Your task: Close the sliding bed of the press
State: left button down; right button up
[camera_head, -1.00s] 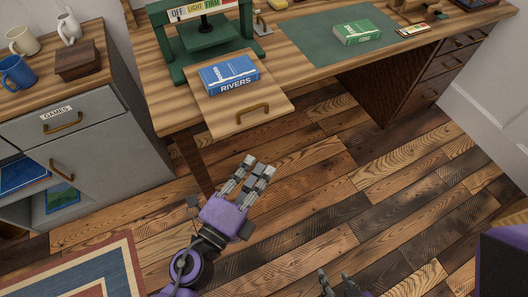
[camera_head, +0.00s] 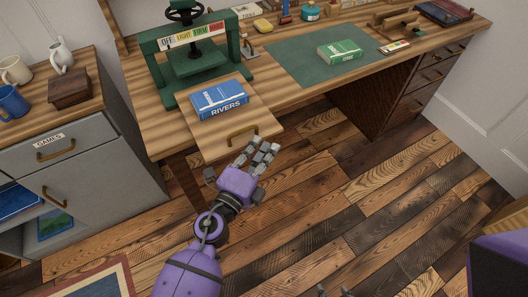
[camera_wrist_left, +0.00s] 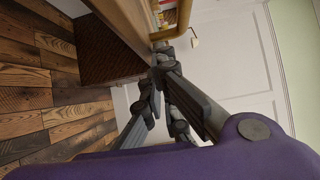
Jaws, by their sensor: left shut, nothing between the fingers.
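The green press (camera_head: 152,62) stands on the desk. Its wooden sliding bed (camera_head: 198,143) sticks out past the desk's front edge, with the blue book RIVERS (camera_head: 220,99) lying on it. A brass handle (camera_head: 242,131) is on the bed's front. My left gripper (camera_head: 262,150) is shut and empty, just in front of and right of the handle. In the left wrist view the fingertips (camera_wrist_left: 163,58) are close to the handle (camera_wrist_left: 180,22); I cannot tell if they touch. Only the tips of my right gripper (camera_head: 334,291) show at the bottom edge.
A green mat (camera_head: 290,62) with a green book (camera_head: 339,51) lies on the desk to the right. A grey cabinet (camera_head: 112,165) with mugs and a wooden box (camera_head: 69,89) stands at the left. The plank floor (camera_head: 340,200) before the desk is clear.

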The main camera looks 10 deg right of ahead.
aim_at(240, 105)
pick_arm(q)
jog(key=w+a, duration=0.1)
jog(key=w, duration=0.3)
jog(key=w+a, duration=0.2)
jog(key=w, duration=0.3)
jog(key=w+a+b, duration=0.1)
jog(key=w, duration=0.4)
jog(key=shift+w+a, duration=0.15)
jog(key=shift+a, duration=0.2)
jog(key=shift+w+a, duration=0.15)
jog(key=shift+w, duration=0.45)
pick_arm(e)
jog(key=shift+w+a+f, duration=0.2)
jog(key=shift+w+f, duration=0.15)
jog(key=shift+w, duration=0.1)
jog(key=shift+s, duration=0.15)
